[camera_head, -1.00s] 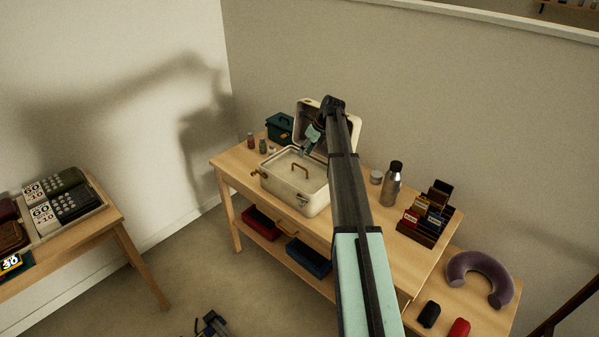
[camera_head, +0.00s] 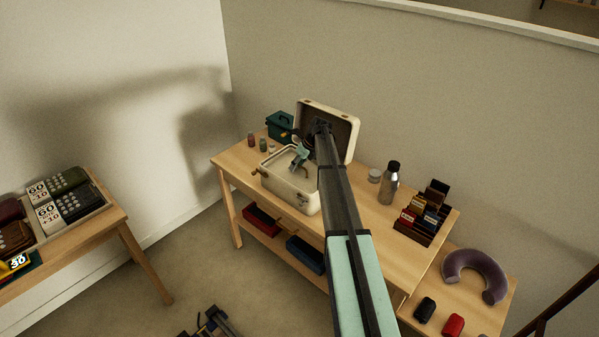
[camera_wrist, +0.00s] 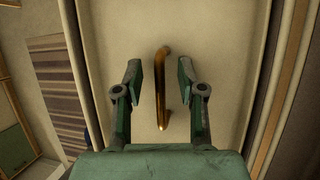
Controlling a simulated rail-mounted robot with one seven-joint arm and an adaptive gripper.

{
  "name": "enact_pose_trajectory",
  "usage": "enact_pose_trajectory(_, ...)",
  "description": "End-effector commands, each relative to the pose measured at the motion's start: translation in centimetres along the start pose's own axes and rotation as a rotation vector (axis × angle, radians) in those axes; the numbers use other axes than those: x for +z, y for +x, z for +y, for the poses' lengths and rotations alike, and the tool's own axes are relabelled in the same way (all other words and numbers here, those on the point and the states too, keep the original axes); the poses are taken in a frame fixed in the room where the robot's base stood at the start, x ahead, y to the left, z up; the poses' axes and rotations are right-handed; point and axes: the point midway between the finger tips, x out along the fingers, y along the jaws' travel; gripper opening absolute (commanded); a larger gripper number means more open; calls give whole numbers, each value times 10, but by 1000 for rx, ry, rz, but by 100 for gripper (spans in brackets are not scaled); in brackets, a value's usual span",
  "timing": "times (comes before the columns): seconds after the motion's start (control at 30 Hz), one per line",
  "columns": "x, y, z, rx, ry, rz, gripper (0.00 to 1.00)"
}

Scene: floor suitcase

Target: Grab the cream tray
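The cream tray (camera_wrist: 145,30) sits in the top of the open cream suitcase (camera_head: 287,193) on the wooden table. The tray also shows in the head view (camera_head: 275,163), partly hidden by my gripper and arm. Its brass handle (camera_wrist: 161,85) stands near the middle of the tray. My gripper (camera_wrist: 158,85) is open above the tray in the wrist view, with one finger on each side of the handle. I see a gap between each finger and the handle. In the head view, my gripper (camera_head: 300,157) is over the tray, in front of the raised lid.
The suitcase lid (camera_head: 340,112) stands open behind. A green box (camera_head: 280,126) and small bottles (camera_head: 263,145) are left of it. A metal flask (camera_head: 389,184) and a card rack (camera_head: 428,214) stand on the right. Red and blue boxes are on the lower shelf.

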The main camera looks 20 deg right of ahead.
Motion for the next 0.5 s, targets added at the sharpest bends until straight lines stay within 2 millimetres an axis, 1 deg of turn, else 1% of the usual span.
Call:
enact_pose_trajectory(0.13,0,0,0,0,0,0,39)
enact_pose_trajectory(0.17,0,0,0,0,0,0,32)
enact_pose_trajectory(0.2,0,0,0,0,0,0,18)
enact_pose_trajectory(0.23,0,0,0,0,0,0,8)
enact_pose_trajectory(0.27,0,0,0,0,0,0,0)
enact_pose_trajectory(0.5,0,0,0,-1,0,-1,0)
